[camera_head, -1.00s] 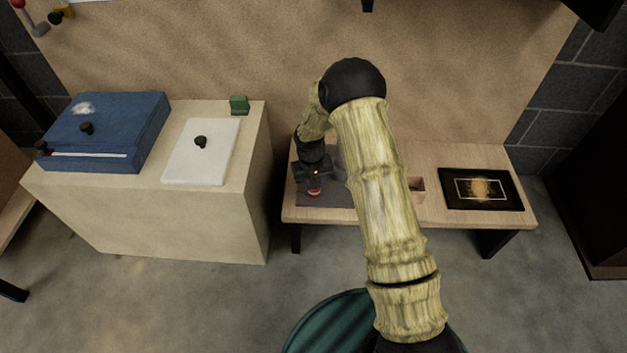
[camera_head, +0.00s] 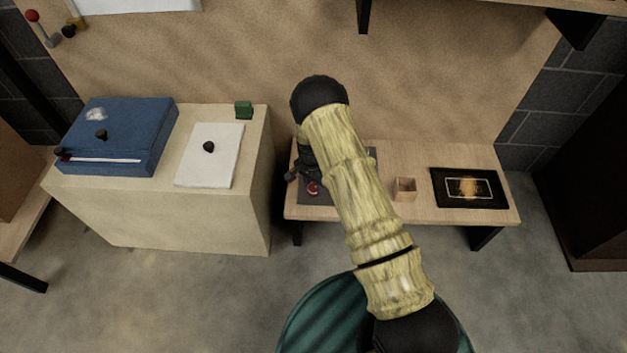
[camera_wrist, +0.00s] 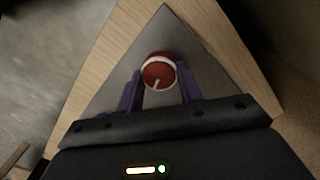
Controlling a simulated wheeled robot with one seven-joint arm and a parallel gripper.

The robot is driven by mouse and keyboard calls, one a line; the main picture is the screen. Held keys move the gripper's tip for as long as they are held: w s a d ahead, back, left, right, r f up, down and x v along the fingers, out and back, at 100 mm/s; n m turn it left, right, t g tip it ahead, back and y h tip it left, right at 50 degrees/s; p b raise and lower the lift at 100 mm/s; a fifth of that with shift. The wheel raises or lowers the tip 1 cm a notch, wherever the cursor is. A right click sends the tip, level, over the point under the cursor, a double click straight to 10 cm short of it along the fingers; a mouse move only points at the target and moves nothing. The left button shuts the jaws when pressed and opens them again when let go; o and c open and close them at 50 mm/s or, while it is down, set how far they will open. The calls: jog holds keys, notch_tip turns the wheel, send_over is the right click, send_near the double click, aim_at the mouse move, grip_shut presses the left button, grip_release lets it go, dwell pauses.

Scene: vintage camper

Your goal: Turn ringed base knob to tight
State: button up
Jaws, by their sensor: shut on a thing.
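The ringed base knob (camera_wrist: 158,72) is round and red with a pale ring and a light pointer line on its face. In the wrist view it sits between the two fingers of my gripper (camera_wrist: 159,84), which is shut on its sides. In the head view the red knob (camera_head: 313,188) shows low on a dark grey plate (camera_head: 364,160) on the wooden bench. My gripper (camera_head: 306,180) is beside it there, partly hidden by my arm. No tight mark can be read in either view.
An open wooden box (camera_head: 404,189) and a black framed panel (camera_head: 470,188) are on the bench (camera_head: 430,155) to the right. A pale cabinet (camera_head: 170,222) stands close at left, carrying a blue case (camera_head: 122,132), a white board (camera_head: 212,165) and a green block (camera_head: 243,109).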

jog(key=m+p, duration=0.2)
jog(key=m, duration=0.2)
jog(key=shift+r+m, duration=0.15)
jog(key=shift+m, duration=0.15)
jog(key=m+p, duration=0.2)
jog(key=m, duration=0.3)
jog(key=m+p, duration=0.1)
jog(key=m, duration=0.4)
jog(key=shift+s+m+y, duration=0.1)
jog(key=shift+m+y, duration=0.3)
jog(key=m, duration=0.4)
jog(key=shift+m+p, duration=0.35)
jog(key=shift+m, duration=0.05)
jog(key=o, duration=1)
jog(key=shift+d, duration=0.1)
